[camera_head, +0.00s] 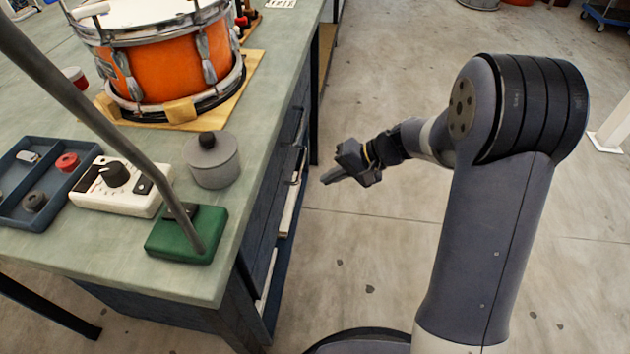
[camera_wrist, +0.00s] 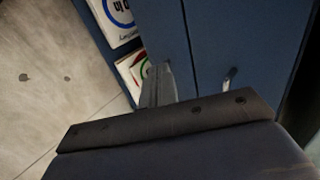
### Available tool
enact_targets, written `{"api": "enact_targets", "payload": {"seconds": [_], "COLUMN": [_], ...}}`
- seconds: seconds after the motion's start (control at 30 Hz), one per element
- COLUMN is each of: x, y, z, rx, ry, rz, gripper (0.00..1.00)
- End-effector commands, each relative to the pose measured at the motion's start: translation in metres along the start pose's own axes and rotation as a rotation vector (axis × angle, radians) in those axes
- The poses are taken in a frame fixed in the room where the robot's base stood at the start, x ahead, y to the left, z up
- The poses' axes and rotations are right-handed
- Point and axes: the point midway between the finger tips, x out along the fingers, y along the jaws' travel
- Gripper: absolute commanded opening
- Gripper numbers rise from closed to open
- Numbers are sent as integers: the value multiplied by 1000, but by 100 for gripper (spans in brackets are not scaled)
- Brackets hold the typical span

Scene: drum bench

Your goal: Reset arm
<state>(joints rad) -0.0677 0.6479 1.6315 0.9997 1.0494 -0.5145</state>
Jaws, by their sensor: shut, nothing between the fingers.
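My gripper (camera_head: 328,179) is at the end of my arm, in the open space just right of the bench (camera_head: 266,112) in the head view. It points left toward the bench's drawer side and sits apart from it, below the level of the bench top. Its fingers are together with nothing between them. In the wrist view the closed fingers (camera_wrist: 158,86) show in front of the dark blue bench side. The large dark part in the foreground of that view hides much of what lies below.
An orange drum (camera_head: 165,68) stands on a wooden board on the bench. A grey lidded pot (camera_head: 212,165), a white device with a black knob (camera_head: 140,200), a green block with a rod (camera_head: 170,243) and a blue tray (camera_head: 45,154) are near. Floor to the right is mostly clear.

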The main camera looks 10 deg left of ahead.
Motion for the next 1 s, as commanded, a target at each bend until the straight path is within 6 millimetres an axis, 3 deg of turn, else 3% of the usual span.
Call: {"api": "enact_targets", "payload": {"seconds": [0.03,0.2,0.63,0.83,1.0], "x": [-12,-31,-37,-23,7], "y": [-2,-1,0,1,2], "z": [-1,0,0,0,1], "rx": [1,1,1,0,0], "ry": [5,2,0,-2,-5], "rz": [0,0,0,0,0], "gripper": [0,0,0,0,0]}}
